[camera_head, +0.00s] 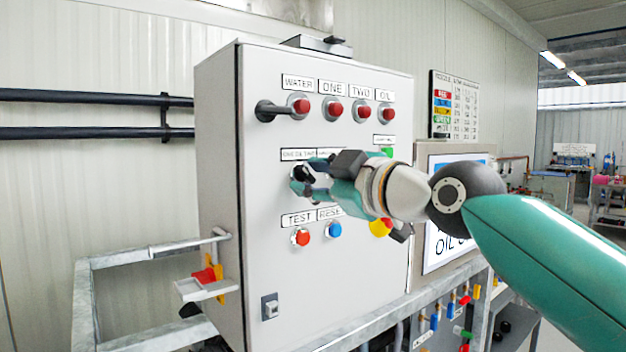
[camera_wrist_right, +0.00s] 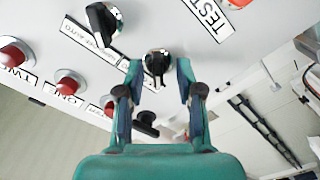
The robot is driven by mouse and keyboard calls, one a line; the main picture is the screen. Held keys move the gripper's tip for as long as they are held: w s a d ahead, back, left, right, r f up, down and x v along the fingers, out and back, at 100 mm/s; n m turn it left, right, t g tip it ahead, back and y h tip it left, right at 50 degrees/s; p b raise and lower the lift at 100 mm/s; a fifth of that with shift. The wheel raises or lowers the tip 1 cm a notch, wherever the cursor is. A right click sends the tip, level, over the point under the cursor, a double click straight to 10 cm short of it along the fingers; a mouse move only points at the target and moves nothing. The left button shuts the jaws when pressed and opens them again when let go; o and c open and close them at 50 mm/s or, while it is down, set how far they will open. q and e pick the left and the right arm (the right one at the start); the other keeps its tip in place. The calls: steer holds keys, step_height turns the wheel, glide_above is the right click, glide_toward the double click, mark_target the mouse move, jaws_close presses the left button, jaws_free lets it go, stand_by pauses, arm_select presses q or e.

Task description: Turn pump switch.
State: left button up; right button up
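A grey control box (camera_head: 262,300) carries rotary switches in its middle row. The black pump switch at the left of that row (camera_head: 300,176) is partly covered by my right gripper (camera_head: 308,178). In the right wrist view this black switch (camera_wrist_right: 157,66) sits between the two fingertips of my right gripper (camera_wrist_right: 158,72). The fingers are apart, with a gap on each side of the knob, and no clear contact shows. A second black switch (camera_wrist_right: 103,22) is beside it. My left gripper is in neither view.
Red (camera_head: 301,237) and blue (camera_head: 335,230) buttons sit below the switches. A metal rail (camera_head: 350,324) runs along the box's base. A screen panel (camera_head: 440,240) stands at the right.

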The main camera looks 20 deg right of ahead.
steer(key=v, duration=1.1)
steer(key=shift+s+d, duration=0.15)
steer(key=shift+s, duration=0.25)
steer(key=shift+f, duration=0.1)
